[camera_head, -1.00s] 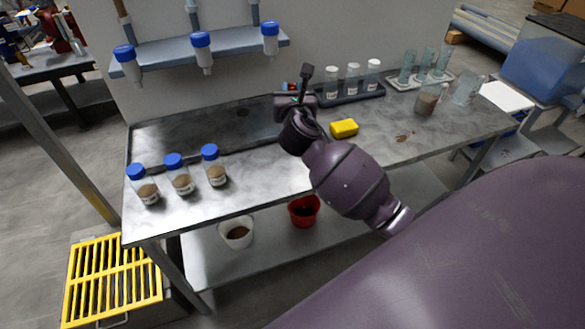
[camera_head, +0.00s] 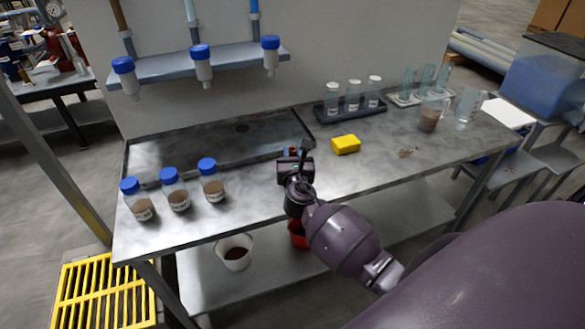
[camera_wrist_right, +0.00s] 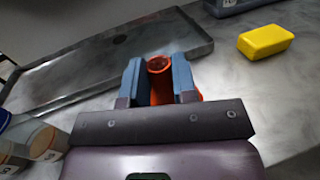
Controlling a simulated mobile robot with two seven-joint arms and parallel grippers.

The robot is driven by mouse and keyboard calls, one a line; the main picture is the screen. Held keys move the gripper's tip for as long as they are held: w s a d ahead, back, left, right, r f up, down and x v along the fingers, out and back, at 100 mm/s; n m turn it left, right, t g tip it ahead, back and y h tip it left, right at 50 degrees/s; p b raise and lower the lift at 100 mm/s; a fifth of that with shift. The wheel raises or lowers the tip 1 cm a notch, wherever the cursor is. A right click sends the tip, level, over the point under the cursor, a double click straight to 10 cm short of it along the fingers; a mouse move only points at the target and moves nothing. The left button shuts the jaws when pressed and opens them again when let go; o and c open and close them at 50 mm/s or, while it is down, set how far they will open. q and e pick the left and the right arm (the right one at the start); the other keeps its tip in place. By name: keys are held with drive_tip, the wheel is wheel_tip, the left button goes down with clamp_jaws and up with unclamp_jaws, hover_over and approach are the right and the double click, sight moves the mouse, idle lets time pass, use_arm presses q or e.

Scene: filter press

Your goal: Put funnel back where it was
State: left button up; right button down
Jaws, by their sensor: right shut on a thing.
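An orange-red piece, which I take to be the funnel (camera_wrist_right: 160,88), stands between the blue-grey fingers of my right gripper (camera_wrist_right: 158,76) in the right wrist view. The gripper is shut on it, and a round dark opening shows at its top. In the head view, my right gripper (camera_head: 294,158) is over the middle of the table, and only a small red bit of the funnel (camera_head: 291,151) shows past it. Most of the funnel is hidden there. I cannot tell whether it touches the tabletop. My left gripper is not in view.
Three blue-capped jars (camera_head: 176,190) stand on the table's left. A yellow sponge (camera_head: 345,144) lies right of the gripper. A dark vial rack (camera_head: 350,108) and glassware (camera_head: 432,115) stand behind. A wall shelf (camera_head: 180,65) holds inverted tubes. The shallow tray (camera_head: 215,140) is empty.

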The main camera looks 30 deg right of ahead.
wheel_tip(320, 180, down, 4)
drive_tip(key=shift+r+b, duration=0.15)
drive_tip(key=shift+b, duration=0.5)
drive_tip(key=shift+f, duration=0.25)
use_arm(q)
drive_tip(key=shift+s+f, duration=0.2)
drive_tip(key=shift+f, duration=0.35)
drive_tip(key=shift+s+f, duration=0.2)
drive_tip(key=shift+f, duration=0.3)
use_arm(e)
drive_tip(key=shift+r, duration=0.1)
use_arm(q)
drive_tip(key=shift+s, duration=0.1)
use_arm(e)
drive_tip(key=shift+f, duration=0.2)
drive_tip(key=c, duration=0.9)
unclamp_jaws()
drive_tip(key=shift+c, duration=0.2)
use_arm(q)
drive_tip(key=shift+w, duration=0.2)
